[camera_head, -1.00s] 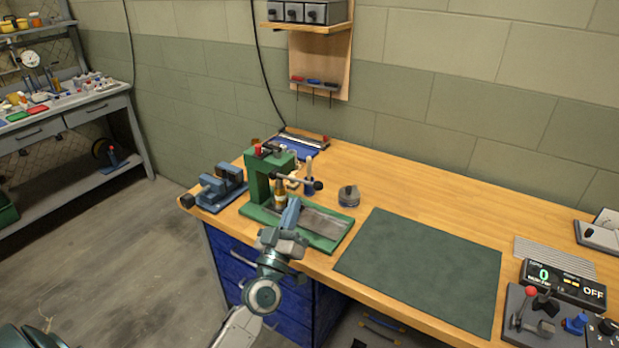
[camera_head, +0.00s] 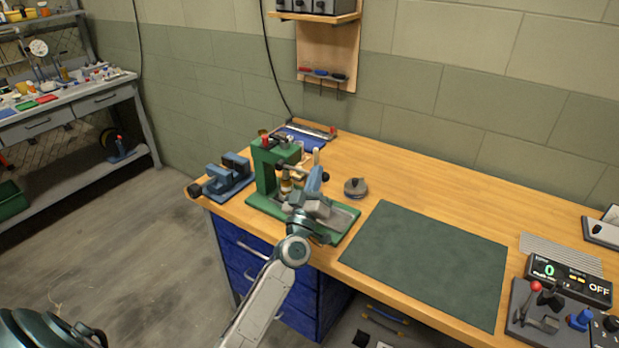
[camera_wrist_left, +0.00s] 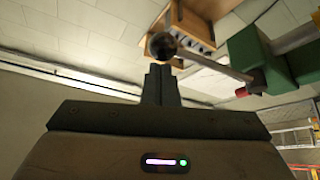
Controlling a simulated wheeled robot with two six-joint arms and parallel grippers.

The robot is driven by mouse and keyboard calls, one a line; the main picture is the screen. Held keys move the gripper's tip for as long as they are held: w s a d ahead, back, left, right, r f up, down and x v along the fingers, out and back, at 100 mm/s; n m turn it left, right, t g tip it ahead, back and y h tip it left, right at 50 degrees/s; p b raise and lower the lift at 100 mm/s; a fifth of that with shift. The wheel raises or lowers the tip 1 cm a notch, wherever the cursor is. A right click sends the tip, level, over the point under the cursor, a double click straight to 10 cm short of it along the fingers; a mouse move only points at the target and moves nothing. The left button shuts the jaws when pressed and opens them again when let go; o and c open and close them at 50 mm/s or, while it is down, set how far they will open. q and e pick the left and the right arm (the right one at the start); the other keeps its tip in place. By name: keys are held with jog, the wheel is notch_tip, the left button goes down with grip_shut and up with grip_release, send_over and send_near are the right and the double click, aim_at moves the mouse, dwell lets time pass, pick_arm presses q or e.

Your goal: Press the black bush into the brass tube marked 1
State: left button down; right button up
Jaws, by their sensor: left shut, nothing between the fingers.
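The green arbor press (camera_head: 268,172) stands near the left end of the bench. A brass tube (camera_head: 286,188) stands upright on it under the ram; I cannot read its mark or make out the black bush. My left gripper (camera_head: 315,180) is shut and empty, fingers pointing up beside the press lever. The lever's dark ball knob (camera_head: 325,177) is close to the fingertips. In the left wrist view, the closed fingers (camera_wrist_left: 161,82) sit just below the ball (camera_wrist_left: 162,45), whose rod runs right to the green press (camera_wrist_left: 262,60). Contact cannot be told. My right gripper is out of view.
A blue vise (camera_head: 229,175) stands left of the press, and a small round grey item (camera_head: 355,187) right of it. A blue tray (camera_head: 303,138) lies behind. A bare green mat (camera_head: 425,262) covers the bench middle. A control panel (camera_head: 545,310) is at the right.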

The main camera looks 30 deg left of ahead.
pick_arm(q)
jog(key=shift+f, duration=0.15)
jog(key=shift+d+f+m+h+b, duration=0.25)
jog(key=shift+f+m+h+b, duration=0.15)
jog(key=shift+f+b, duration=0.45)
jog(key=shift+r, duration=0.1)
